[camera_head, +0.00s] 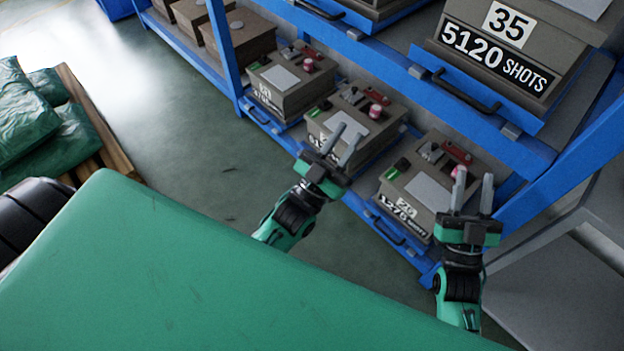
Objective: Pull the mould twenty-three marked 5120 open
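The middle mould (382,131) on the lower shelf is a grey-brown box with a white sheet and a pink knob on top. Its front label starts with what looks like 512. My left gripper hides the rest of that label and any number plate, so I cannot read twenty-three. My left gripper (345,139) is open and empty, in front of this mould in the picture. My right gripper (472,190) is open and empty, in front of the right side of the mould marked 26 (413,191). I cannot tell whether either gripper touches anything.
A mould marked 35 and 5120 SHOTS (500,50) sits on the upper shelf, above a dark handle (466,92). Another mould (291,83) stands left on the lower shelf. A blue post (223,50) divides the rack. Green sacks (30,120) lie at left; floor between is clear.

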